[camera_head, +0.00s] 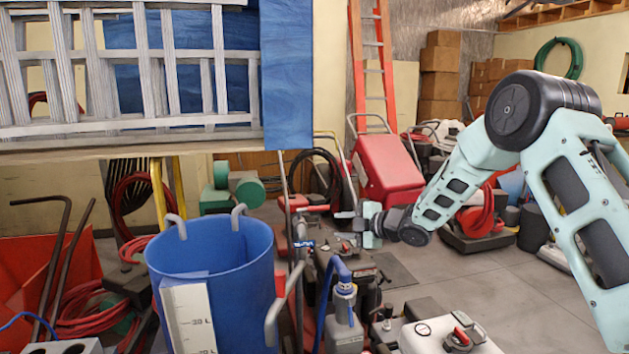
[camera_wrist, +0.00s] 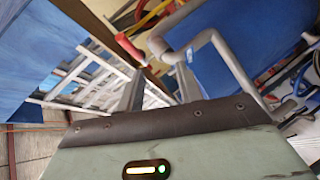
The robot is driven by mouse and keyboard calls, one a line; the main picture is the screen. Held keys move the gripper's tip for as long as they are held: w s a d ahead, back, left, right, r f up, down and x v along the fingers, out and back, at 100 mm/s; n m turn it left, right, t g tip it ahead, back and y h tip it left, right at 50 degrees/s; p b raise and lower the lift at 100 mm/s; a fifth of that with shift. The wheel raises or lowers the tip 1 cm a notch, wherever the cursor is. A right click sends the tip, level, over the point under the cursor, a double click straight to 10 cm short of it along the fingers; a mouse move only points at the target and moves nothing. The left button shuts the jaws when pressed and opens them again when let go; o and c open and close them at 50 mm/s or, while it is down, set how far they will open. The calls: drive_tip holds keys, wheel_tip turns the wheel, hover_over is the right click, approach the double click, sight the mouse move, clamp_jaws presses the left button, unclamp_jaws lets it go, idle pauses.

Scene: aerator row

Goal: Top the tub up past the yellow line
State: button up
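A blue tub (camera_head: 235,295) stands at the lower left of the head view, with grey hooked handles and a white scale strip (camera_head: 188,318) with litre marks on its near side. No yellow line shows on the visible part of the strip, and the water level is hidden. A blue curved spout (camera_head: 335,275) rises just right of the tub. My gripper (camera_head: 345,229) is beyond and right of the tub, pointing left. In the wrist view its two fingers (camera_wrist: 160,92) are apart with nothing between them. A blue surface with a bent grey handle (camera_wrist: 205,42) is beside them.
A red-tipped rod (camera_wrist: 128,46) lies beyond the fingers in the wrist view. A white unit with a gauge (camera_head: 445,335) and dark machinery stand right of the tub. Red containers, hoses and a grey railing crowd the left. Grey floor (camera_head: 500,290) is open at the right.

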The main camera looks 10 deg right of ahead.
sight(323, 208)
drive_tip(key=d+r+n+y+p, duration=0.3)
drive_tip(key=d+n+p, duration=0.2)
drive_tip(key=d, duration=0.2)
drive_tip(key=shift+m, duration=0.3)
drive_tip(key=p+x, duration=0.2)
drive_tip(key=x, duration=1.5)
drive_tip(key=shift+w+a+f, duration=0.15)
drive_tip(key=shift+w, duration=0.05)
clamp_jaws()
